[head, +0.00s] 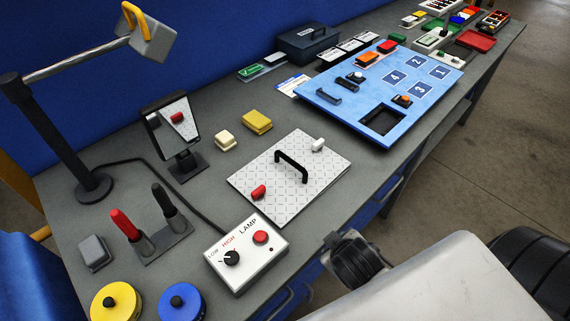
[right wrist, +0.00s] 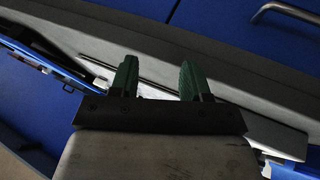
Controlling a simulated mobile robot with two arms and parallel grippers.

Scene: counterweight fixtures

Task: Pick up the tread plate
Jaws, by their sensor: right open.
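The tread plate (head: 270,185) is a flat silver square with a diamond pattern, lying on the grey bench. A black arched handle (head: 291,163) stands at its middle. A red knob (head: 258,192) and a white knob (head: 318,145) sit near opposite corners. My right gripper (right wrist: 157,78) is open, with two green-tipped fingers apart, beside the bench edge. In the head view my right arm is at the lower right, in front of the bench and apart from the plate. A pale surface shows partly behind the fingers; I cannot tell what it is. My left gripper is not in view.
A lamp control box (head: 247,252) sits just in front of the plate. A mirror stand (head: 172,135), yellow block (head: 257,122) and cream block (head: 225,140) stand behind it. A blue board (head: 430,90) lies to the right. A post with a weighted arm (head: 50,140) rises at left.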

